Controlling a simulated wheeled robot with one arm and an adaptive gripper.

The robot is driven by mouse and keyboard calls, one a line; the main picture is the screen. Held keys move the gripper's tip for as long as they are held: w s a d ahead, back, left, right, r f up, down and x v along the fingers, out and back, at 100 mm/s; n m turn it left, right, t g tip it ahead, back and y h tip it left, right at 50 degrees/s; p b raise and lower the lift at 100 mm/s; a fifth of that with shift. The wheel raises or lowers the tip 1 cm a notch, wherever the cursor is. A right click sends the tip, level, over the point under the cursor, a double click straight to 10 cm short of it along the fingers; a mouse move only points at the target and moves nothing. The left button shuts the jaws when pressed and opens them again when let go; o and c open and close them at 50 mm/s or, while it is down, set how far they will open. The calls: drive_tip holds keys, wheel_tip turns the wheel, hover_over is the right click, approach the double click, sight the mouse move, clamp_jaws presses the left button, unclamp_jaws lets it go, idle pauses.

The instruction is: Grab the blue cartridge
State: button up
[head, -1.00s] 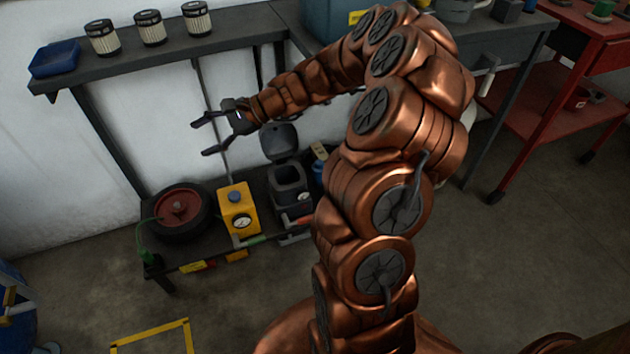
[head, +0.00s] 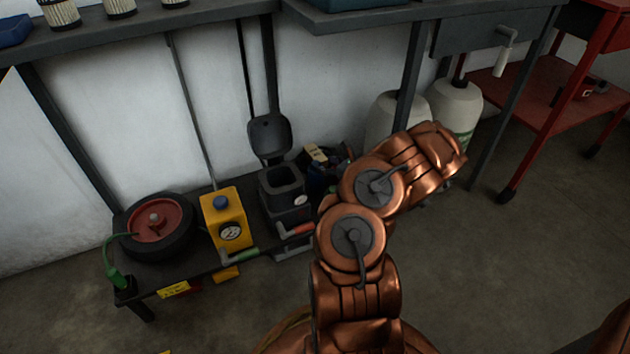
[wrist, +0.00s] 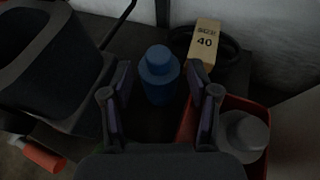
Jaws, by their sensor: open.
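The blue cartridge (wrist: 160,80), with a narrower rounded cap, stands upright in the wrist view on a dark surface. My gripper (wrist: 160,92) is open, its two fingers spread to the left and right of the cartridge in the picture. I see no finger touching it, and the depth between them is hard to judge. In the head view my bent arm hides most of the gripper and the spot around the cartridge.
A black bin (head: 284,190) with its lid up stands to the left. A red container (wrist: 188,122) with a grey-capped bottle (wrist: 243,132) is close on the right. The workbench (head: 160,24) is overhead.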

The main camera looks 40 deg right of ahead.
sight(313, 164)
drive_tip(key=b+x, duration=0.2)
drive_tip(key=x, duration=0.1)
drive_tip(key=f+b+x, duration=0.1)
drive_tip(key=x, duration=0.3)
drive_tip(key=shift+s+a+b, duration=0.15)
drive_tip(key=shift+s+b, duration=0.1)
drive_tip(key=shift+b, duration=0.15)
drive_tip(key=shift+w, duration=0.45)
drive_tip(key=shift+c, duration=0.3)
drive_tip(key=c, duration=0.7)
clamp_jaws()
drive_tip(key=shift+s, duration=0.1)
drive_tip(key=shift+f, duration=0.1)
